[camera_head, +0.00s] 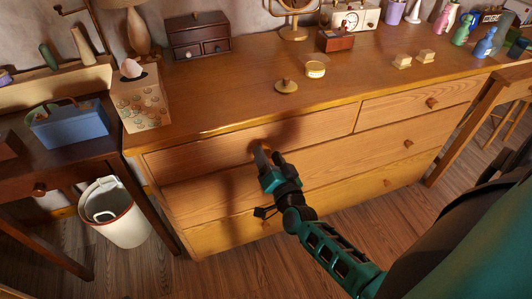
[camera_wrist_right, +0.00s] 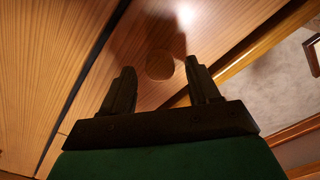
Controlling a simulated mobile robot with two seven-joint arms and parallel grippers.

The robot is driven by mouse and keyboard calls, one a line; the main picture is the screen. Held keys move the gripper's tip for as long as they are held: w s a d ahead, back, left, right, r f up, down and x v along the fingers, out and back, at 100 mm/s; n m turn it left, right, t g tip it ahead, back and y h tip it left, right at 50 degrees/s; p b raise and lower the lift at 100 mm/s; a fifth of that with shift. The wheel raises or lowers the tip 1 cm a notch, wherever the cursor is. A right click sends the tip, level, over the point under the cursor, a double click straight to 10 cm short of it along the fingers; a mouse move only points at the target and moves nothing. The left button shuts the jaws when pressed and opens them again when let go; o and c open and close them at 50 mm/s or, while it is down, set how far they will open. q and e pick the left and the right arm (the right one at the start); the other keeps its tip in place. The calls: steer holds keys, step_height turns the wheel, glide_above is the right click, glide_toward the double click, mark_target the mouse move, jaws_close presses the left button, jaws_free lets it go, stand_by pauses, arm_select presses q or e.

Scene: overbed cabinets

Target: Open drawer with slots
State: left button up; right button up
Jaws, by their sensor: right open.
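The wooden dresser (camera_head: 230,115) has a wide top-left drawer (camera_head: 330,128), a top-right drawer (camera_head: 400,103) and wider drawers below. All of them look shut. My right gripper (camera_head: 259,150) is at the front of the top-left drawer, over where its knob is, which it hides in the head view. In the right wrist view my right gripper (camera_wrist_right: 160,85) is open, with a round wooden knob (camera_wrist_right: 159,65) between and beyond its fingertips. I cannot tell whether the fingers touch the drawer front. Slots are not visible. My left gripper is not in view.
A white bin (camera_head: 118,212) stands at the left. The floor (camera_head: 250,270) in front is clear.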

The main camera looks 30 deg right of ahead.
steer(key=shift+x, duration=1.2)
steer(key=shift+c, duration=0.4)
jaws_close()
